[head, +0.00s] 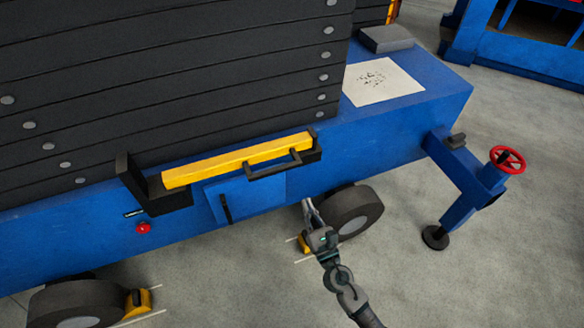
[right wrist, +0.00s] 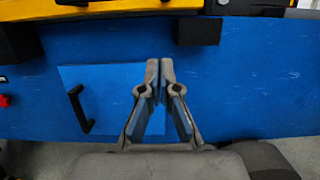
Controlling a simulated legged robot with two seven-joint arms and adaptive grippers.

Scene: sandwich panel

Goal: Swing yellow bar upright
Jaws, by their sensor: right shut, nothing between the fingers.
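The yellow bar (head: 238,160) lies almost level along the side of the blue trailer (head: 400,125), between two black brackets. A black handle (head: 275,166) is fixed on its front near the right end. In the right wrist view the yellow bar (right wrist: 125,6) runs along the top edge, partly cut off. My right gripper (head: 308,204) is below the bar's right end, in front of the wheel, apart from the bar and handle. In the right wrist view its fingertips (right wrist: 160,66) are together with nothing between them. My left gripper is not in view.
Black stacked panels (head: 170,80) rise behind the bar. A blue hatch (head: 245,197) with a black handle and a red button (head: 143,228) are below it. A stabiliser leg with a red handwheel (head: 507,159) juts out at right. Wheels (head: 352,212) stand below.

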